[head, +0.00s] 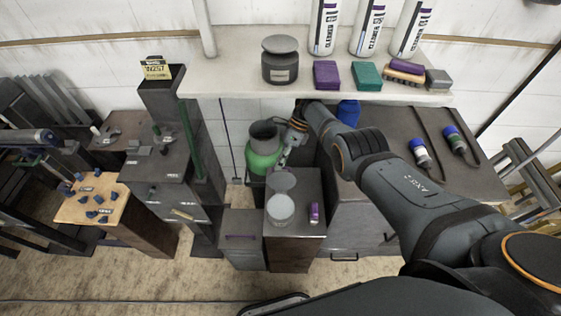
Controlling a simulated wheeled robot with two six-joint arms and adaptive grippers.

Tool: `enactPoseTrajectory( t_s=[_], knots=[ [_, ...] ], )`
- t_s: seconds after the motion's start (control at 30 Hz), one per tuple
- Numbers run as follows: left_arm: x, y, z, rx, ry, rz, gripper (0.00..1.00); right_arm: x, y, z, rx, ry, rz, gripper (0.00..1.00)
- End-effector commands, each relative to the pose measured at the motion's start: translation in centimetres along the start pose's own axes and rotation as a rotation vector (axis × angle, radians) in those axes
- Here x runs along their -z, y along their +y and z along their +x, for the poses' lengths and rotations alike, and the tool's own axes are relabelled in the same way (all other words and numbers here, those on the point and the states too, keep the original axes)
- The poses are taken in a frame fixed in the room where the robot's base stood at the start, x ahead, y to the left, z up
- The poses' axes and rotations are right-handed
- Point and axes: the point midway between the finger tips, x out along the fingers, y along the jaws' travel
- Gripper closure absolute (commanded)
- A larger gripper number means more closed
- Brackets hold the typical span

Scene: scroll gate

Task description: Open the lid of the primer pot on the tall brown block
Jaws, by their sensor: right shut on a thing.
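The tall brown block (289,254) stands at the lower middle of the head view, with a dark top. The primer pot (281,209) on it shows as a pale grey round shape. Its grey lid (282,181) stands raised at the pot's far side, tilted away from the pot. My right gripper (284,160) reaches in from the right and is shut at the lid's upper edge. The exact grip is small and hard to make out. My left gripper is not in view.
A green container (262,152) stands close behind and left of my right gripper. A purple item (314,212) lies on the block beside the pot. Above is a pale shelf (230,66) with a dark jar (280,66). A lower grey block (240,240) adjoins at left.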

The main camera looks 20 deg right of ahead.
Motion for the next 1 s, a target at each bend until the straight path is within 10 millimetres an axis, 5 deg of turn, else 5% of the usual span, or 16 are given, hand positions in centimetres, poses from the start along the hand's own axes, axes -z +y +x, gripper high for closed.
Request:
enactPoseTrajectory(
  t_s=[0.03,0.53,0.57,0.7,1.0],
  knots=[
    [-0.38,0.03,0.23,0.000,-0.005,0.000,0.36,0.77,0.16,1.16,-0.015,0.012,0.008,1.00],
    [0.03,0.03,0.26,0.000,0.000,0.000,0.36,0.75,0.19,1.20,-0.016,0.012,0.008,1.00],
    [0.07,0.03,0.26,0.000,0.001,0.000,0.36,0.75,0.19,1.20,-0.016,0.012,0.008,0.85],
    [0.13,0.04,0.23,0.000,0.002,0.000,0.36,0.61,0.16,1.00,-0.014,0.009,0.006,0.66],
    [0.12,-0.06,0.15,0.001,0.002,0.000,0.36,0.37,0.12,0.65,-0.010,0.005,0.004,0.66]
  ],
)
